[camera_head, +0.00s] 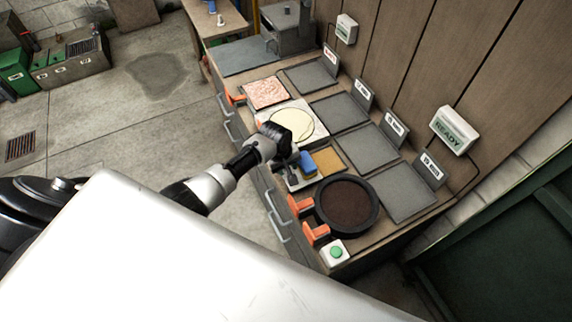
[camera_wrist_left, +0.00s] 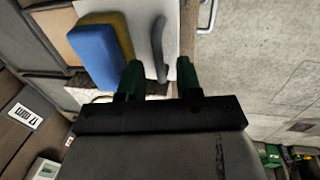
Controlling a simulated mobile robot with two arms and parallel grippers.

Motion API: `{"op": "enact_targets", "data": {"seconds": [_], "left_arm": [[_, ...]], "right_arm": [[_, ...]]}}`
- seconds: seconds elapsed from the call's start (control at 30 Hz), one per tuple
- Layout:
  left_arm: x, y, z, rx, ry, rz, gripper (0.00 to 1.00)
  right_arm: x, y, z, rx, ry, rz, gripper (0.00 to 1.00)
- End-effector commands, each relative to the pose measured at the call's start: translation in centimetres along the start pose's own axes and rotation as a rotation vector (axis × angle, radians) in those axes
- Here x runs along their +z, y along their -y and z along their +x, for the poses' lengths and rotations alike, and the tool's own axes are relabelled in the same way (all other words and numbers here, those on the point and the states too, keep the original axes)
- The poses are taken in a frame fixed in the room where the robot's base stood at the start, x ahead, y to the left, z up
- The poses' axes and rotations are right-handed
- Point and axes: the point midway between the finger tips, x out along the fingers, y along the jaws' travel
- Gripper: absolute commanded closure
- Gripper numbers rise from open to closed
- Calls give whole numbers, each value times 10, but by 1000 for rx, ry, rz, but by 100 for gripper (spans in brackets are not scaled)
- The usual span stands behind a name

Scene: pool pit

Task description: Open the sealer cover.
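My left gripper (camera_head: 284,158) is above the workbench, over a small white plate (camera_head: 292,182) beside the blue and yellow sponge (camera_head: 308,164). In the left wrist view the gripper (camera_wrist_left: 159,74) is open, with its two dark green fingers apart. A curved grey handle (camera_wrist_left: 157,48) shows in the gap beyond the fingertips; I cannot tell if it lies between them. The sponge (camera_wrist_left: 97,52) is close beside the left finger. No part is labelled as the sealer cover, so I cannot tell which it is. My right gripper is not in view.
Several grey panels (camera_head: 371,148) line the back. A READY box (camera_head: 453,130) is on the wall. A grey machine (camera_head: 288,28) stands farther off.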

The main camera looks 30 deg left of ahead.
Motion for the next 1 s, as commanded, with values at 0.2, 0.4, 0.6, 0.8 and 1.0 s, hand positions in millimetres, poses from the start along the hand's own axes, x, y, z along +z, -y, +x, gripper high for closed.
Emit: {"op": "enact_targets", "data": {"seconds": [0.2,0.4,0.6,0.8,1.0], "left_arm": [[0,0,0,0,0,-1,64],[0,0,-9,1,0,-1,64],[-1,0,-42,3,-1,-1,64],[-1,0,-78,4,-1,-1,64],[0,1,-102,2,0,-1,64]], "right_arm": [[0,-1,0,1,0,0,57],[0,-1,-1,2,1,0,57],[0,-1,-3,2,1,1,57],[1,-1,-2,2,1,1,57],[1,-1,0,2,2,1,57]]}}
